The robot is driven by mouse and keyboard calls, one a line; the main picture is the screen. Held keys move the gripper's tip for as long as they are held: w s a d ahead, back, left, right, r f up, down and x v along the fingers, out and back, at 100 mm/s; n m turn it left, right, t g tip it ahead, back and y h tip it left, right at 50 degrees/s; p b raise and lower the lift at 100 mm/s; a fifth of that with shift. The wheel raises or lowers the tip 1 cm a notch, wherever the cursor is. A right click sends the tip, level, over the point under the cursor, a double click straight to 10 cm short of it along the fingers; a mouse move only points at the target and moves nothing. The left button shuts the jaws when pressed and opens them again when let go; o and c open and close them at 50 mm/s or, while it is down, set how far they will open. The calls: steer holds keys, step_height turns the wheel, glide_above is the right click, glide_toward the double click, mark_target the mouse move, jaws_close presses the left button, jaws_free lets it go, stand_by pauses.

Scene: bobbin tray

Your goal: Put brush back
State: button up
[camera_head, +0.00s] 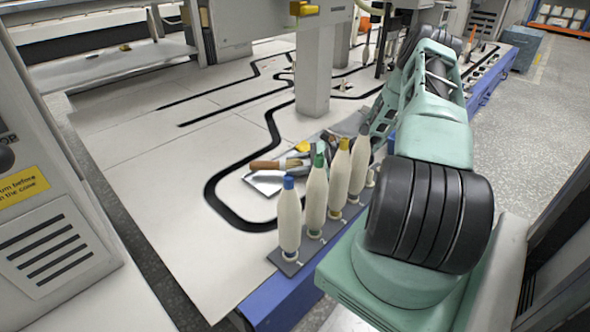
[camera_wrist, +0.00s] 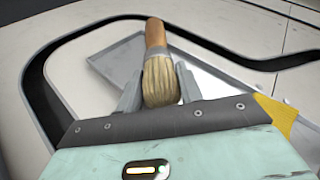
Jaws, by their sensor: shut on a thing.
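The brush (camera_wrist: 155,36) has an orange-brown wooden handle and pale tan bristles. In the wrist view my gripper (camera_wrist: 160,84) is shut on it at the bristle end, one finger on each side, and the handle points away from me. The brush handle also shows in the head view (camera_head: 264,165), left of the bobbins. A flat grey metal tray (camera_wrist: 118,58) with a low rim lies under the brush; it also shows in the head view (camera_head: 262,187). I cannot tell whether the brush touches the tray. In the head view the gripper is partly hidden behind the bobbins.
A row of cream bobbins with coloured tips (camera_head: 289,222) stands on a grey strip at the table's front edge, close to my arm. A grey post (camera_head: 313,75) rises behind the tray. The white table (camera_head: 165,215) is clear at left, with a black track line.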

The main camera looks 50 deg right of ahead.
steer(key=shift+r, duration=0.1)
steer(key=shift+f, duration=0.35)
steer(key=o, duration=1.1)
steer(key=shift+r, duration=0.4)
steer(key=p+v, duration=0.3)
steer(key=v, duration=0.3)
steer(key=shift+s+d+r, duration=0.1)
steer(key=shift+s+d, duration=0.35)
steer(key=shift+s, duration=0.15)
